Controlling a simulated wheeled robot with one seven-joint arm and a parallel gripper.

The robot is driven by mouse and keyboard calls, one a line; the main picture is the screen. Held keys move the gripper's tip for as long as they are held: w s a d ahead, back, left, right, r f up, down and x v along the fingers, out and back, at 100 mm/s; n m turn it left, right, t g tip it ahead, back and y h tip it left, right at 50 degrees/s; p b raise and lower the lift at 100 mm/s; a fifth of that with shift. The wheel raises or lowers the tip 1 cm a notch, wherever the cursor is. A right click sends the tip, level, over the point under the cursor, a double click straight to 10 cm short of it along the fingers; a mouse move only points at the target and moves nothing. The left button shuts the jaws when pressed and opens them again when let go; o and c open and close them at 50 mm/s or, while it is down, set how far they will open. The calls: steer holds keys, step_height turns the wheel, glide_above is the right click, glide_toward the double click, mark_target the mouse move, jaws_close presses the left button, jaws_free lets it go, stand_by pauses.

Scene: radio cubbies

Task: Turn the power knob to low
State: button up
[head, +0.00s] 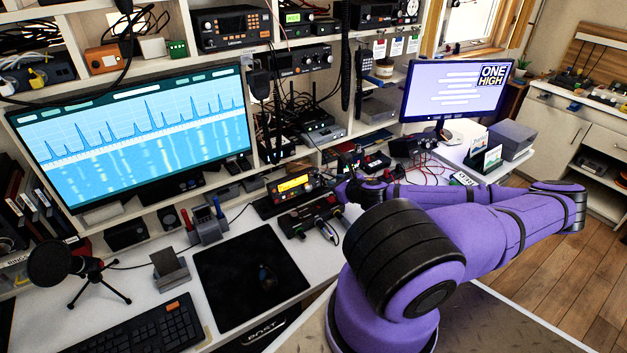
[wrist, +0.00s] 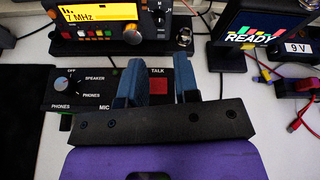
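A radio with an orange display (wrist: 97,14) reading 7 MHz stands at the top of the wrist view; it also shows in the head view (head: 293,185). A small dark knob (wrist: 158,18) is at its right end, with letters beside it that look like M and H. Its pointer direction is too small to tell. My gripper (wrist: 158,75) is open and empty, its two blue-grey fingers apart. It hovers over a black control box (wrist: 88,85), short of the radio. The box's red TALK button (wrist: 159,84) shows between the fingers.
The box carries a knob (wrist: 62,84) on its left. A READY display (wrist: 255,35) stands right of the radio, near red and yellow cables and a 9 V label (wrist: 298,48). A dark mat (head: 250,268) lies left on the desk. A monitor (head: 455,90) reads ONE HIGH.

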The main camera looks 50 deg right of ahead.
mark_target(318, 177)
steer(key=x, duration=1)
steer(key=shift+w, duration=0.15)
steer(key=shift+c, duration=0.4)
jaws_close()
